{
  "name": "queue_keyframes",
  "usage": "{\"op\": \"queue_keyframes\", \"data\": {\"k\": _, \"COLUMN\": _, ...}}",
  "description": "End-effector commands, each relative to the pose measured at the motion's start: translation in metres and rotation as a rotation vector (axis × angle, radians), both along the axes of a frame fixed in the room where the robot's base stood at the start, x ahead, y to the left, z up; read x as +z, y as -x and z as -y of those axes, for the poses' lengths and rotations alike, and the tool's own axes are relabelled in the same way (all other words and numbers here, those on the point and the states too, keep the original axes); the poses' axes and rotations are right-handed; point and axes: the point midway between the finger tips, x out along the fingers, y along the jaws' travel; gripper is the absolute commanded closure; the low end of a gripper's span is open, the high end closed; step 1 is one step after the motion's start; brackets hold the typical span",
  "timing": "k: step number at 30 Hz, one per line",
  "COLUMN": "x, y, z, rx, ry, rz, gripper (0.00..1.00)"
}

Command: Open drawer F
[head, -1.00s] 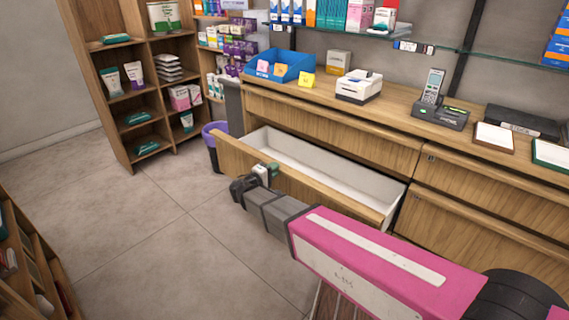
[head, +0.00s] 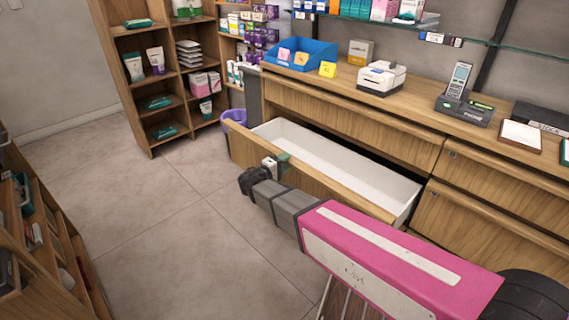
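A wooden drawer with a white interior is pulled well out of the counter. Its wooden front (head: 325,187) faces the open floor and its inside (head: 345,160) looks empty. No letter on it can be read, so I cannot confirm that it is F. My gripper (head: 276,166) is at the outer side of the drawer front, left of its middle, close to the top edge. It appears to touch the front there. The fingertips are small and partly hidden, so I cannot tell whether they are closed on a handle.
The counter (head: 420,108) carries a blue bin (head: 300,54), a printer (head: 381,78) and a phone (head: 458,80). Closed drawer fronts (head: 470,240) lie right of the open one. Shelves (head: 150,95) and a purple-rimmed bin (head: 236,117) stand beyond. Tiled floor (head: 165,235) is clear at left.

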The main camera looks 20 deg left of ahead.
Motion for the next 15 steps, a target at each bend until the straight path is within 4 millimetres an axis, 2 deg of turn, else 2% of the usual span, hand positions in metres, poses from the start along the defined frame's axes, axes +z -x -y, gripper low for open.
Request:
{"op": "queue_keyframes", "data": {"k": 8, "x": 0.0, "y": 0.008, "z": -0.004, "rx": 0.002, "ry": 0.0, "rz": 0.001, "gripper": 0.56}}
{"op": "queue_keyframes", "data": {"k": 15, "x": 0.0, "y": 0.044, "z": -0.019, "rx": 0.003, "ry": 0.0, "rz": 0.0, "gripper": 0.56}}
